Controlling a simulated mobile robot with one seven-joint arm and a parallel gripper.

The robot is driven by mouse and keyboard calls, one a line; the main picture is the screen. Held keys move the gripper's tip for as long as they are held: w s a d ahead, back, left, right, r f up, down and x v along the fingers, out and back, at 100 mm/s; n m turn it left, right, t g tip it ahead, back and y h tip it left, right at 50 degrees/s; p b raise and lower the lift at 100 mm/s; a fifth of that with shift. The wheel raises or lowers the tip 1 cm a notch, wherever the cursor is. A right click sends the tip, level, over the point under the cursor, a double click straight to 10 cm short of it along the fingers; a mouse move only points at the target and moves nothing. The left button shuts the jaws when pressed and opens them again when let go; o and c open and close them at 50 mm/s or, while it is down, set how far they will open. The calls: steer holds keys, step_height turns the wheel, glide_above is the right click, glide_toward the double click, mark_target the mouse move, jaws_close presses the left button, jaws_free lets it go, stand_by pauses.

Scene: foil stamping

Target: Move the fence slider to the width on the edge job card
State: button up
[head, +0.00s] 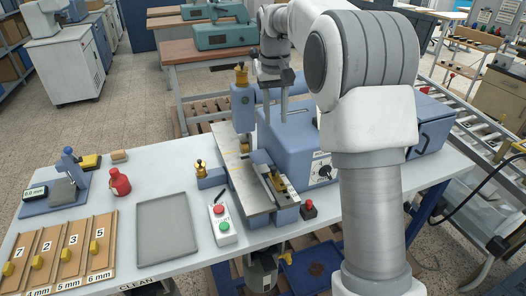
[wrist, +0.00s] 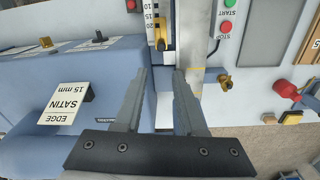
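The fence slider, a yellow piece on a numbered scale, is at the top of the wrist view (wrist: 160,38). It also shows on the machine's near end in the head view (head: 279,181). Scale numbers 10, 15 and 20 are legible, but I cannot tell its exact reading. The edge job card (wrist: 62,103), upside down in the wrist view, reads "EDGE SATIN 15 mm". My gripper (wrist: 161,74) is open and empty, its fingers pointing toward the slider but apart from it. In the head view my gripper (head: 275,100) hangs above the blue machine.
The blue stamping machine (head: 287,135) stands on the white table. A START/STOP box (head: 223,224), a grey tray (head: 168,226), a red bottle (head: 119,182) and a board of numbered gauges (head: 60,256) lie left of it. A brass knob (wrist: 223,79) is right of my fingers.

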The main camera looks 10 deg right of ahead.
steer(key=w, duration=0.1)
glide_toward(274, 167)
step_height(274, 167, down, 9)
steer(key=shift+w+d+r+p, duration=0.1)
steer(key=shift+d+r+p, duration=0.05)
steer(key=shift+p, duration=0.3)
jaws_close()
steer(key=shift+r, duration=0.1)
stand_by(1.4)
